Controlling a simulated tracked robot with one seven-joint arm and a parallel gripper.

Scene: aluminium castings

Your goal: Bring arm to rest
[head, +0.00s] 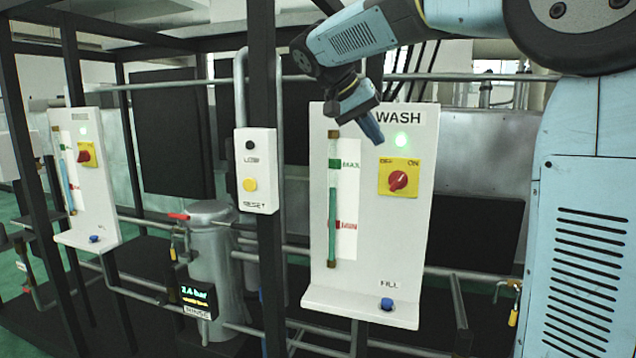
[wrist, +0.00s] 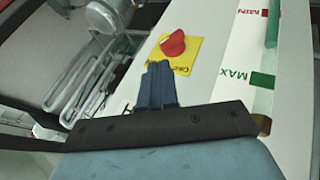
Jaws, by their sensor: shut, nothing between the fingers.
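My blue arm reaches in from the right in the head view. My gripper (head: 372,130) hangs in front of the upper part of the white WASH panel (head: 400,250), with its fingers pointing down. In the wrist view my gripper (wrist: 158,68) is shut and empty. Its fingertips appear just below the yellow plate of the red knob (wrist: 173,44). I cannot tell whether they touch the panel. In the head view the red knob (head: 398,181) sits on its yellow OFF/ON plate, right of and below my gripper. A green lamp (head: 402,140) is lit above it.
The WASH panel carries a sight tube (head: 333,205) with MAX and MIN marks and a blue FILL button (head: 387,304). A LOW/RESET box (head: 256,171) is on a black post. A second panel (head: 92,185) stands left. A metal tank (head: 212,265) and pipes lie between.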

